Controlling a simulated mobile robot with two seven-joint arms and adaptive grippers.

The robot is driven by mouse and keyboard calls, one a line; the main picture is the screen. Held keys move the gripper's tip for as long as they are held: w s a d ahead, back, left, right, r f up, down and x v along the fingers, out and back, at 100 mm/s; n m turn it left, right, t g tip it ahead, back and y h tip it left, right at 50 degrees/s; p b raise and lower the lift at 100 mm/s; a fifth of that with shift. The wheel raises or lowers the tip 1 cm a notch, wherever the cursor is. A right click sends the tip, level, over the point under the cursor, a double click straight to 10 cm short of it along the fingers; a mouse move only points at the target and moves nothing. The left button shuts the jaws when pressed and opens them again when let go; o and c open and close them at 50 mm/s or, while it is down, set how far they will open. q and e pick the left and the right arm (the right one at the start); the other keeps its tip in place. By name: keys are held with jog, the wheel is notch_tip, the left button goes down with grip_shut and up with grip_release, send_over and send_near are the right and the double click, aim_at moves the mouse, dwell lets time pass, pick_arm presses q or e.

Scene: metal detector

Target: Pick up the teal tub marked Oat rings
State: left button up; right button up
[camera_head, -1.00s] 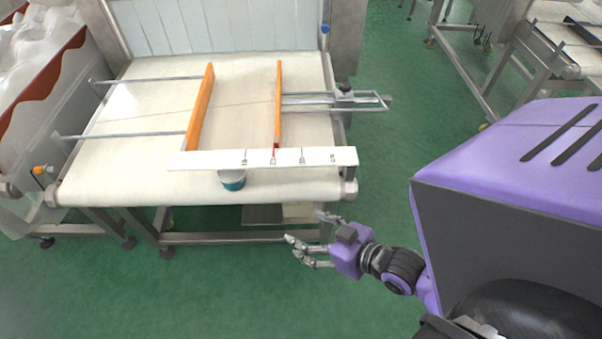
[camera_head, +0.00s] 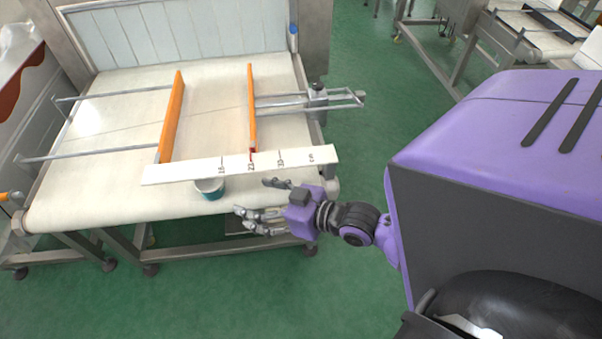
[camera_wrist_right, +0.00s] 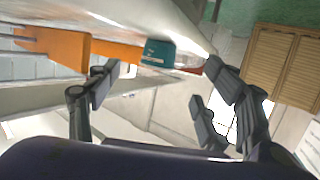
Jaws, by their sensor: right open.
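The teal tub (camera_head: 210,192) with a white top stands near the front edge of the conveyor belt, partly hidden by a white ruler-like strip. It also shows in the right wrist view as a teal block with small pale markings (camera_wrist_right: 158,53), too small to read. My right gripper (camera_head: 255,200) is open and empty, just right of the tub and apart from it, at the belt's front edge. In the right wrist view its fingers (camera_wrist_right: 160,95) are spread, with the tub beyond them. My left gripper is not in view.
The white marked strip (camera_head: 240,165) spans above the belt's front. Two orange guide rails (camera_head: 172,118) (camera_head: 251,108) stand on the conveyor belt (camera_head: 110,195), held by metal rods. The belt left of the tub is clear. Green floor lies in front.

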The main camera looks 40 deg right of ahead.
aim_at(222, 186)
jog(key=x, duration=0.3)
jog(key=r+x, duration=0.1)
jog(key=x, duration=0.3)
jog(key=r+p+x, duration=0.1)
jog(key=x, duration=0.2)
jog(key=shift+w+a, duration=0.35)
jog(key=shift+w, duration=0.3)
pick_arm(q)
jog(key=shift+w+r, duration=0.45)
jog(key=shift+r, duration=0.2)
pick_arm(e)
jog(key=shift+w+a+f, duration=0.25)
jog(key=shift+w+f, duration=0.05)
jog(key=shift+w, duration=0.3)
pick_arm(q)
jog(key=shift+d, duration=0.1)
pick_arm(e)
jog(key=c, duration=1.2)
jog(key=shift+s, duration=0.1)
